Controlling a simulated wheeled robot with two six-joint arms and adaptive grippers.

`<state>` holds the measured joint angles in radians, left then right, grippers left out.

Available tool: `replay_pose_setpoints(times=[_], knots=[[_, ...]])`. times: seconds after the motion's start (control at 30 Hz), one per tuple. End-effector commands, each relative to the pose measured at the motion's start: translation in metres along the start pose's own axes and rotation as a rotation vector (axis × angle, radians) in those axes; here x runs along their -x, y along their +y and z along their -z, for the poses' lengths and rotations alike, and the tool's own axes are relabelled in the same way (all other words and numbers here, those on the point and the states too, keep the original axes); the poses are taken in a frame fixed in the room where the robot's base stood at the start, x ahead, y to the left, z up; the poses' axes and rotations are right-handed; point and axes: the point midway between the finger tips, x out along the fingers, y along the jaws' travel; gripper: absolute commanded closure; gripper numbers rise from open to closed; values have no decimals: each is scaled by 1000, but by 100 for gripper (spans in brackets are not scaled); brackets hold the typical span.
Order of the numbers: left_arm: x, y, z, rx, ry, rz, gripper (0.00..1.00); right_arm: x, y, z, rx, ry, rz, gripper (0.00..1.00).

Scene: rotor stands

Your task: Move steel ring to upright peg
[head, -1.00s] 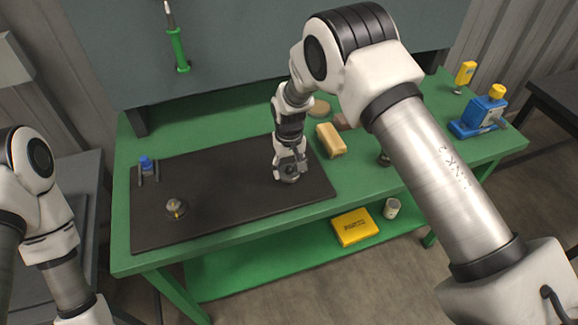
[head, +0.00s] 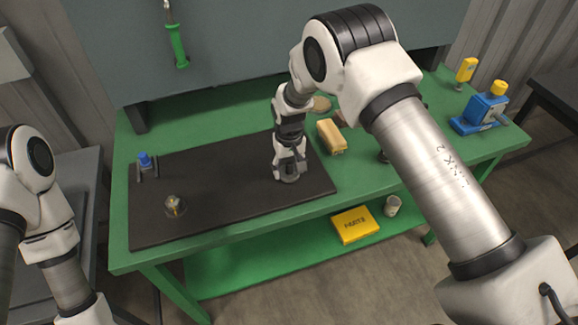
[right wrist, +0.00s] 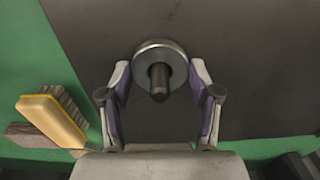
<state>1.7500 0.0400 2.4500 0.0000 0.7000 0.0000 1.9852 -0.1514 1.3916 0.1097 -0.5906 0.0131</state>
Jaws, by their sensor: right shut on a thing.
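The steel ring (right wrist: 174,53) is a grey metal disc on the dark mat. A dark upright peg (right wrist: 159,84) stands through its middle. In the head view the right gripper (head: 289,171) points down at the right part of the mat and mostly hides the ring. Another round stand (head: 175,206) with a brass-coloured post sits on the left part of the mat. My left arm shows at the left edge, but its gripper is out of view.
The dark mat (head: 235,190) lies on the green bench (head: 210,138). A blue-topped part (head: 145,161) is at its back left corner. A yellow brush (head: 331,136) lies to the right of the gripper. A blue device (head: 480,113) stands farther right. The mat's middle is clear.

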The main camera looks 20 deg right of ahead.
Motion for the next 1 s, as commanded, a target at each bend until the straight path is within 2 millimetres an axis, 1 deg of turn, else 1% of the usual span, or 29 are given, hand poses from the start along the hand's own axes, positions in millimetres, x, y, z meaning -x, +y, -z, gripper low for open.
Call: replay_pose_setpoints(times=[0.1,0.47,0.5,0.53,0.57,0.8,0.83,1.0], knots=[[-2,0,0,0,0,0,60,-3,0,0,0,0,0,68],[-2,0,0,0,0,0,60,-3,0,0,0,0,0,68],[-2,0,0,0,0,0,60,-3,0,0,0,0,0,24],[-2,0,0,0,0,0,60,-3,0,0,0,0,0,13],[-2,0,0,0,0,0,60,-3,0,0,0,0,0,9],[-2,0,0,0,0,0,60,-3,0,0,0,0,0,9],[-2,0,0,0,0,0,60,-4,0,0,0,-1,0,0],[-2,0,0,0,0,0,60,-4,0,0,0,-1,0,0]])
